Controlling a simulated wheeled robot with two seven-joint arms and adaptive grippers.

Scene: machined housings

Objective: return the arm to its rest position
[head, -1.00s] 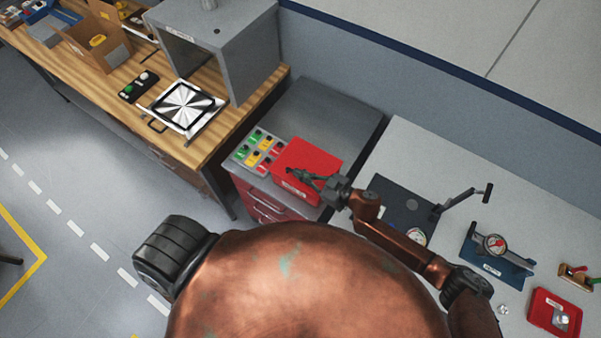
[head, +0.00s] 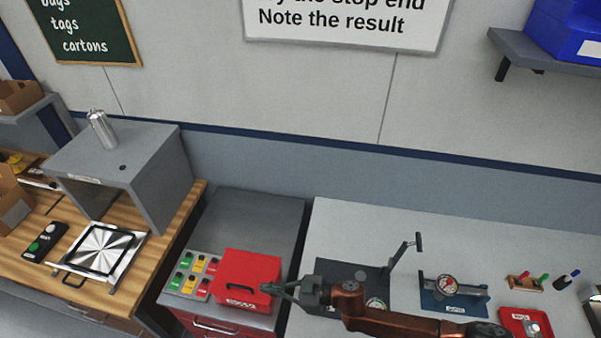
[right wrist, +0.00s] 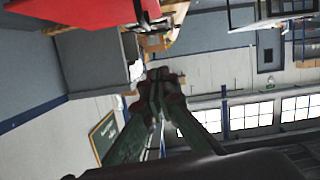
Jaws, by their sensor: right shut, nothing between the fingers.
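My right arm (head: 395,321) comes in from the lower right in the head view, coppery with a dark gripper. My right gripper (head: 268,289) is shut and empty, its fingertips at the right front of a red box (head: 250,276) with a handle on top. I cannot tell whether it touches the box. In the right wrist view the closed fingers (right wrist: 156,78) point out into the room, with part of the red box (right wrist: 85,14) at the top left. My left gripper is not in view.
To the right, a pale bench holds a dark plate with a lever (head: 402,255), a blue dial gauge stand (head: 452,292) and a red tray (head: 520,318). A grey box-shaped machine (head: 150,165) stands on the wooden bench at left.

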